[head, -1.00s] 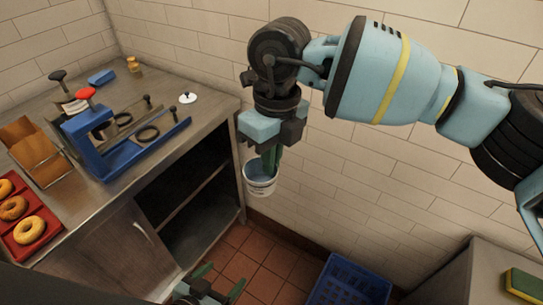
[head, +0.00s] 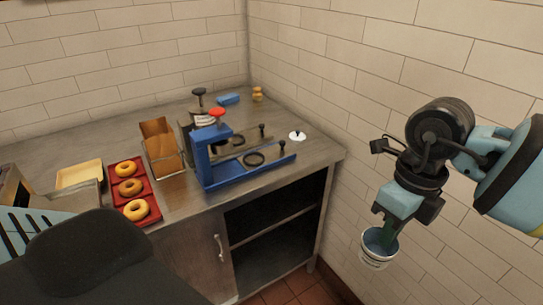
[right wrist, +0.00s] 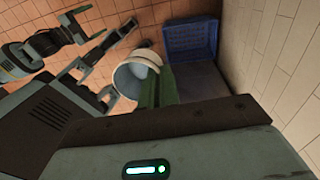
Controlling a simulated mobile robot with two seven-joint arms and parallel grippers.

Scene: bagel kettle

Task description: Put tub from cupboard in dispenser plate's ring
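The tub (head: 375,257) is a small white cup with a bluish inside. My right gripper (head: 387,232) is shut on its rim and holds it in the air, right of the counter, by the tiled wall. The right wrist view also shows the tub (right wrist: 122,84) beside the green fingers. The blue dispenser (head: 206,160) with a red knob stands on the counter; its low plate (head: 270,168) reaches right and carries a dark ring (head: 255,159). A second dark ring (head: 235,141) is behind it. My left gripper (right wrist: 108,66) shows open and empty in the right wrist view.
The cupboard (head: 275,235) below the counter is open, with a shelf inside. A white lid-like disc (head: 297,135) lies right of the dispenser. A red tray (head: 149,187) of bagels and a brown holder (head: 160,150) are to its left. A blue crate (right wrist: 190,40) is on the floor.

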